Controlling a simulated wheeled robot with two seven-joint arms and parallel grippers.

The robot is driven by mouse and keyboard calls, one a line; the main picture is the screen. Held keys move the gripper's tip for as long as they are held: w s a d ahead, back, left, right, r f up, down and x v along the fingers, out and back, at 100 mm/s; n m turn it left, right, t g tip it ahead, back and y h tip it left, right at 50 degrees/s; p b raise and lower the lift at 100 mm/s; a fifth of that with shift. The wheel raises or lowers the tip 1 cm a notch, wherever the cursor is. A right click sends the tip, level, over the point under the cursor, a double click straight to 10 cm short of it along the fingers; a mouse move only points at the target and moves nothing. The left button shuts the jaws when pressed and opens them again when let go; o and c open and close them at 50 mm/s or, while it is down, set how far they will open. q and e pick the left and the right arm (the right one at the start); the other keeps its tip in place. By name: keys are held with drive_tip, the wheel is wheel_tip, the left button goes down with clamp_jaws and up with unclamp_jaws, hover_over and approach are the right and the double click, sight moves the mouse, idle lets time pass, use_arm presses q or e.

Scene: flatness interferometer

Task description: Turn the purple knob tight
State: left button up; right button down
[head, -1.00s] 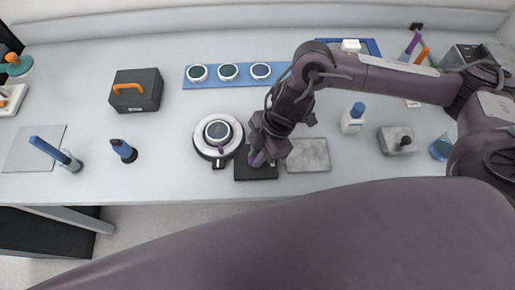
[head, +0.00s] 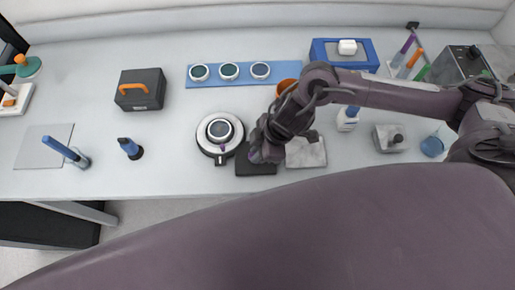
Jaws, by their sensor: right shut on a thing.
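My right gripper (head: 258,154) points down at the black block (head: 257,169), which lies just right of the round white instrument (head: 204,134). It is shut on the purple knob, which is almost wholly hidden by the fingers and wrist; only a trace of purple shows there. A small purple part (head: 222,147) also shows at the front of the round instrument, which has a dark lens-like disc (head: 220,130) on top. My left gripper is out of view.
A grey plate (head: 307,155) lies right of the block.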

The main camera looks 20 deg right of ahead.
drive_tip(key=shift+r, duration=0.1)
drive_tip(key=c, duration=1.4)
unclamp_jaws()
drive_tip(key=v, duration=0.7)
drive_tip(key=shift+r, duration=0.3)
drive_tip(key=shift+s+d, duration=0.1)
drive_tip(key=shift+d, duration=0.05)
